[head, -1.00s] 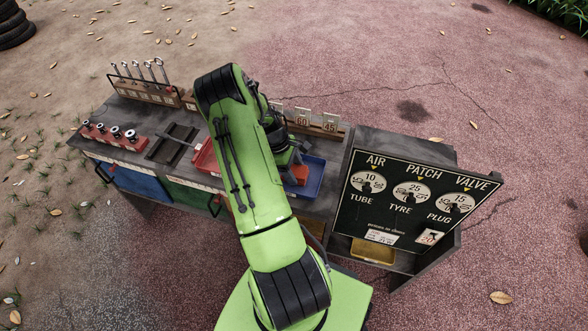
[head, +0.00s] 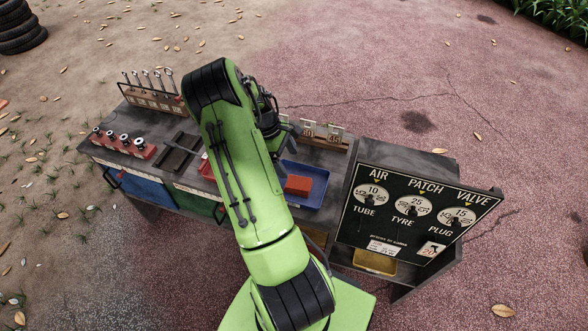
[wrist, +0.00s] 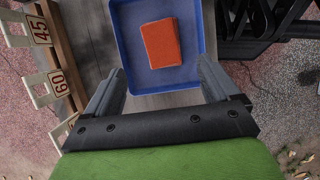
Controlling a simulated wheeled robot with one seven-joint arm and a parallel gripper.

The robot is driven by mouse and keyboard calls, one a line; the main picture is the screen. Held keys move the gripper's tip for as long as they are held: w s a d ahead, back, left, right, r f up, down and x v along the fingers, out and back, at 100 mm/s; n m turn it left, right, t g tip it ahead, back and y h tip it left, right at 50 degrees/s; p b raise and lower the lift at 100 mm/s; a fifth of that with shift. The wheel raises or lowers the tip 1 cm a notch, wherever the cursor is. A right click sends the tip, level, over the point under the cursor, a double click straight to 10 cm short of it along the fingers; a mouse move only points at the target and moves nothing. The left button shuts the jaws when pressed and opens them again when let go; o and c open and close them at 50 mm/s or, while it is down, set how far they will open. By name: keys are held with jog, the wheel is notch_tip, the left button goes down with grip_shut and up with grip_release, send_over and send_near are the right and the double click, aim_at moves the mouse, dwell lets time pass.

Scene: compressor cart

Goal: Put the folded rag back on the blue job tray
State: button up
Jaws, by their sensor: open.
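The folded rag (head: 298,185) is an orange-red rectangle lying flat inside the blue job tray (head: 318,174) on the cart top. In the wrist view the rag (wrist: 161,43) rests on the tray floor, clear of the tray's walls (wrist: 123,48). My gripper (wrist: 158,88) is open and empty, its two fingers apart at the near edge of the tray, with the rag beyond them and not between them. In the head view my green arm hides most of the gripper.
Numbered tags (wrist: 39,31) stand in a wooden rack beside the tray. A red tray (head: 206,170) is partly hidden behind my arm. Sockets (head: 123,143) and upright wrenches (head: 150,80) are at the left. A black price board (head: 413,212) stands at the right.

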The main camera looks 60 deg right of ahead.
jog(key=w+a+r+m+t, duration=0.15)
jog(key=w+a+r, duration=0.25)
jog(key=a+r, duration=0.5)
jog(key=w+a+r+t, duration=0.3)
jog(key=w+a+r, duration=0.1)
jog(key=a+r, duration=0.45)
jog(key=s+a+r+t, duration=0.2)
jog(key=s+a+r, duration=0.2)
jog(key=a, duration=0.5)
jog(key=s+a+r+t, duration=0.3)
jog(key=s+a+r, duration=0.1)
jog(key=s+a, duration=0.4)
jog(key=shift+s+a+y, duration=0.25)
jog(key=shift+a+y, duration=0.05)
jog(key=shift+a, duration=0.4)
jog(key=shift+r+t, duration=0.1)
jog(key=shift+t, duration=0.15)
